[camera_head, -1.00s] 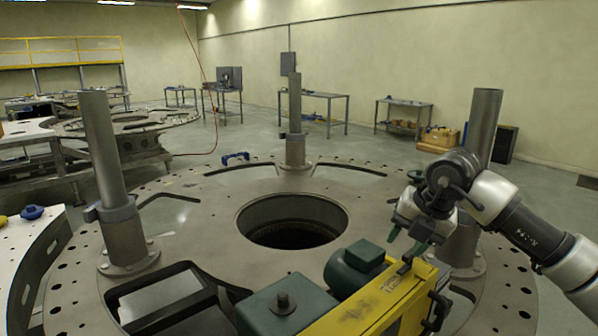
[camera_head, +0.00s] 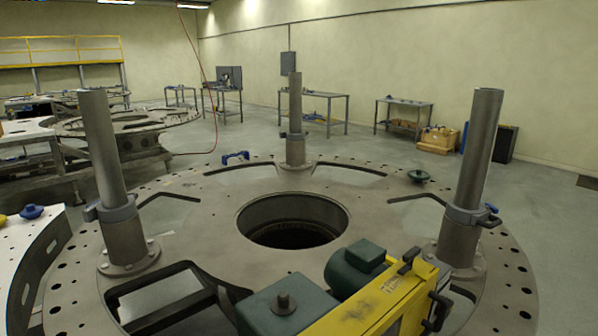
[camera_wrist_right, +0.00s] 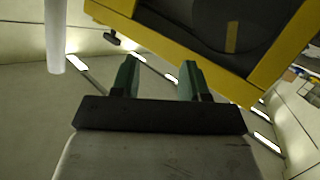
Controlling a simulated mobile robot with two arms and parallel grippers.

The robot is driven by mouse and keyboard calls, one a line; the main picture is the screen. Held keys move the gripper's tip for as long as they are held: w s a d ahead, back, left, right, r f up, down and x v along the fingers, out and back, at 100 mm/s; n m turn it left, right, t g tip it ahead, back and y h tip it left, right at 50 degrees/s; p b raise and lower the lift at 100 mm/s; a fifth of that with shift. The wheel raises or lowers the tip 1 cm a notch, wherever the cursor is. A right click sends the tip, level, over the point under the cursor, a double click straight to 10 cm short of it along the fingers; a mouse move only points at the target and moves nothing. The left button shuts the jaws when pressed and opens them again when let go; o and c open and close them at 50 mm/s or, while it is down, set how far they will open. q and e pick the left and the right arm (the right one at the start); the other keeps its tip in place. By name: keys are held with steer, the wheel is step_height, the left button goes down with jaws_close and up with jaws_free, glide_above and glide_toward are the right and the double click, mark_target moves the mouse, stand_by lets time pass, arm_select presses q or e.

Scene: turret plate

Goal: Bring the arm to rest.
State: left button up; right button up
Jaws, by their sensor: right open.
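My right gripper (camera_wrist_right: 158,78) shows only in the right wrist view. Its two green fingers stand apart with nothing between them. A yellow frame (camera_wrist_right: 190,48) with a dark inside fills the upper part of that view, beyond the fingertips; I cannot tell the distance between them. In the head view neither of my arms shows. The turret plate (camera_head: 205,235) lies in front with a large round hole in its middle. A yellow machine (camera_head: 375,300) with a green motor (camera_head: 355,265) sits at its near edge.
Three upright posts stand on the plate: left (camera_head: 105,180), back (camera_head: 295,120) and right (camera_head: 478,160). A blue clamp (camera_head: 235,157) and a dark green knob-like part (camera_head: 418,175) lie near the far rim. A white table (camera_head: 30,250) stands at the left. Workbenches stand far behind.

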steer(key=s+d+f+m+g, duration=0.1)
steer(key=s+f+g, duration=0.5)
steer(key=s, duration=0.4)
steer(key=s+d+f+g, duration=0.2)
steer(key=s+f+g, duration=0.35)
steer(key=s, duration=0.45)
step_height(320, 180, down, 34)
steer(key=s+g+b, duration=0.1)
steer(key=s+b, duration=0.1)
steer(key=b, duration=0.4)
steer(key=s+d+f+b, duration=0.1)
steer(key=s+f+b, duration=0.1)
steer(key=s+f, duration=0.5)
steer(key=s+d+f+g+b, duration=0.1)
steer(key=s+f+b, duration=0.1)
steer(key=s+f, duration=0.6)
step_height(320, 180, down, 4)
steer(key=shift+s+d+r, duration=0.1)
steer(key=shift+s+d, duration=0.15)
